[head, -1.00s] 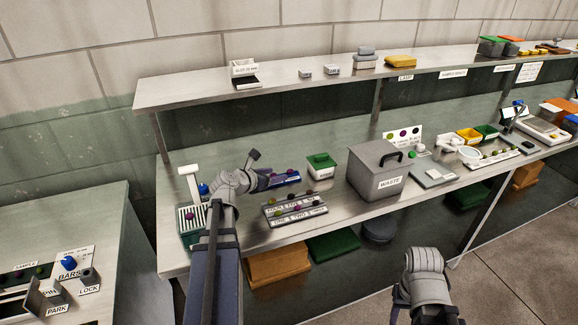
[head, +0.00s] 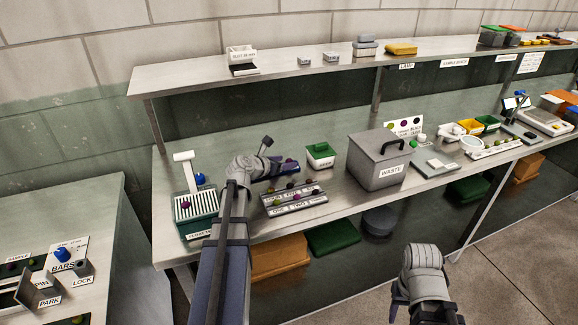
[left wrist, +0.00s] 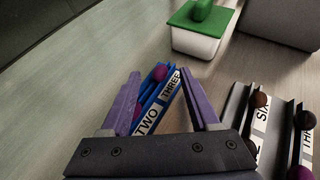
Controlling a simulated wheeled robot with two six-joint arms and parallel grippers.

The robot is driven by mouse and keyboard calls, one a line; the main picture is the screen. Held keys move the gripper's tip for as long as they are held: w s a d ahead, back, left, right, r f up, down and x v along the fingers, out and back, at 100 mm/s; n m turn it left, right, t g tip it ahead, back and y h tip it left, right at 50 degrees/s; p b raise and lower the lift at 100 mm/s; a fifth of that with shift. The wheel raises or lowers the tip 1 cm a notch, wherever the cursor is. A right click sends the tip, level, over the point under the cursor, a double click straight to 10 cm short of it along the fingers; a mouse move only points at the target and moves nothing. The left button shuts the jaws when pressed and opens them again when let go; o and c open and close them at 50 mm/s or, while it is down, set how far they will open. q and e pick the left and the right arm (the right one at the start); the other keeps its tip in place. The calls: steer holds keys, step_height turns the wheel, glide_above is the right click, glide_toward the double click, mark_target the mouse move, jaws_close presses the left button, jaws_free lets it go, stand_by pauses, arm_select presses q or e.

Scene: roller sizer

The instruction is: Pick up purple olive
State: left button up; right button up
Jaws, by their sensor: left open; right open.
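In the left wrist view a purple-red olive (left wrist: 160,73) sits at the far end of a blue rack (left wrist: 169,92) labelled TWO and THREE. Another purple olive (left wrist: 137,109) lies on the rack's left side, partly behind a finger. My left gripper (left wrist: 161,74) is open, its two purple fingers spread on either side of the rack's far end. I cannot tell whether they touch it. In the head view my left gripper (head: 284,168) covers most of the blue rack. My right gripper (head: 425,310) is low at the front, away from the bench, its fingers mostly hidden.
A grey labelled rack (head: 295,207) with several dark and purple olives stands close to my left gripper. A white box with green (head: 320,156) stands behind it, and a grey WASTE bin (head: 372,165) to the right. A slatted tray (head: 195,207) stands left.

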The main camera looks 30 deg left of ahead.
arm_select(q)
steer(key=shift+w+f, duration=0.15)
steer(key=shift+w, duration=0.15)
steer(key=c, duration=0.9)
step_height(320, 180, up, 10)
steer(key=p, duration=1)
steer(key=shift+s+d, duration=0.1)
steer(key=shift+s, duration=0.05)
